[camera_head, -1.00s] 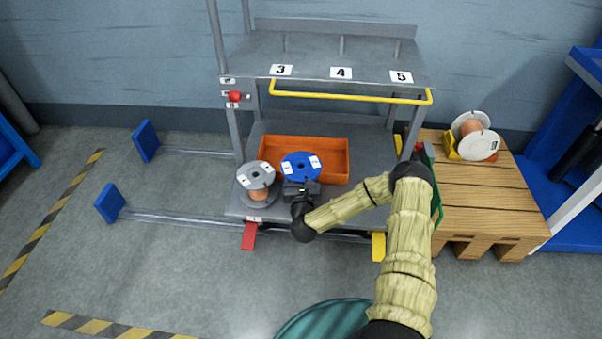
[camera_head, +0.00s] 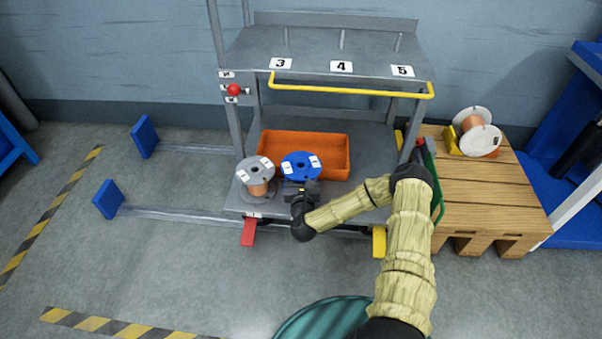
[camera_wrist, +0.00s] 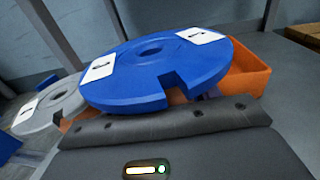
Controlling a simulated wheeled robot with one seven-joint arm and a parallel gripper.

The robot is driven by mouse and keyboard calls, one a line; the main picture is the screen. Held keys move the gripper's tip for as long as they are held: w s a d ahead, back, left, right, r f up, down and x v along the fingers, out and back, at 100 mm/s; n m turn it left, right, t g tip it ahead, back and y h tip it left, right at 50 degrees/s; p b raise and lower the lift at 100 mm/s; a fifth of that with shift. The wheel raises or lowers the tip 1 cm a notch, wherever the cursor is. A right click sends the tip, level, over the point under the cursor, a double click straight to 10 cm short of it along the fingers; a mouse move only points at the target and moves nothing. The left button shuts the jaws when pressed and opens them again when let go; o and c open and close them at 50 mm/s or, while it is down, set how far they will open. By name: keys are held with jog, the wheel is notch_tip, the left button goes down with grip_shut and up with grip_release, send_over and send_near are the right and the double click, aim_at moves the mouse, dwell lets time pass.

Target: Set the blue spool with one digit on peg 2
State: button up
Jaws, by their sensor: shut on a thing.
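The blue spool (camera_head: 301,162) is on the lower shelf of the cart, in front of the orange bin and beside the grey spool. It has white labels on its top flange; their print is too small to read for sure. It fills the wrist view (camera_wrist: 160,68), tilted in the picture, with a notch in its near rim. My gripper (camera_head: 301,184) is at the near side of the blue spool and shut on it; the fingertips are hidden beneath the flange. Pegs stand on the upper shelf behind labels 3, 4 and 5. Peg 2 cannot be made out.
A grey spool (camera_head: 256,178) stands just left of the blue one. The orange bin (camera_head: 338,158) is behind. The upper shelf (camera_head: 320,48) with a yellow rail (camera_head: 350,96) overhangs at the back. A white spool (camera_head: 478,133) lies on a wooden pallet (camera_head: 485,190) at right.

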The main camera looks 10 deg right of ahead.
jog(key=shift+f+b, duration=0.75)
jog(key=shift+f, duration=0.45)
dwell(0.5)
jog(key=shift+f, duration=0.25)
jog(key=shift+f+b, duration=0.35)
jog(key=shift+f, duration=0.1)
dwell(0.7)
jog(key=o, duration=1.5)
jog(key=shift+c, duration=0.2)
jog(key=shift+s, duration=0.1)
